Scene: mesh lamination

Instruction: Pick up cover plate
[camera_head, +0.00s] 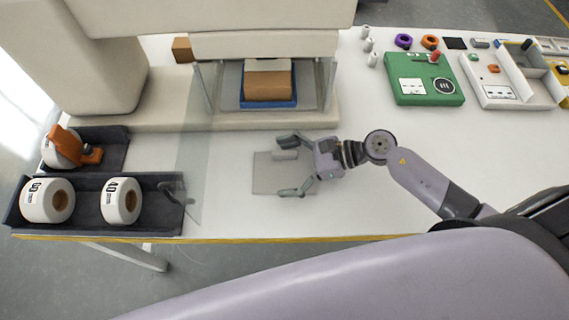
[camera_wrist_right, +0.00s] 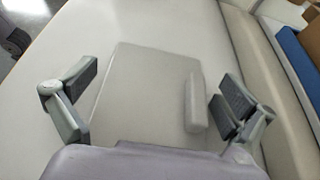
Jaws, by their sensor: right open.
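The cover plate (camera_head: 268,178) is a thin grey translucent square with a raised bar handle along one side. It lies flat on the white table, in front of the press. In the right wrist view the plate (camera_wrist_right: 145,95) lies between the two spread fingers, with its handle (camera_wrist_right: 195,103) close to the right-hand finger. My right gripper (camera_head: 292,166) is open and empty above the plate, its fingers to either side. It also shows in the right wrist view (camera_wrist_right: 155,97). My left gripper is not in view; a large arm link crosses the bottom of the head view.
A press with clear side guards (camera_head: 323,85) and a blue tray (camera_head: 268,104) holding a brown block stands behind. Dark trays (camera_head: 150,222) with tape rolls are at left. A green panel (camera_head: 425,90) is at back right.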

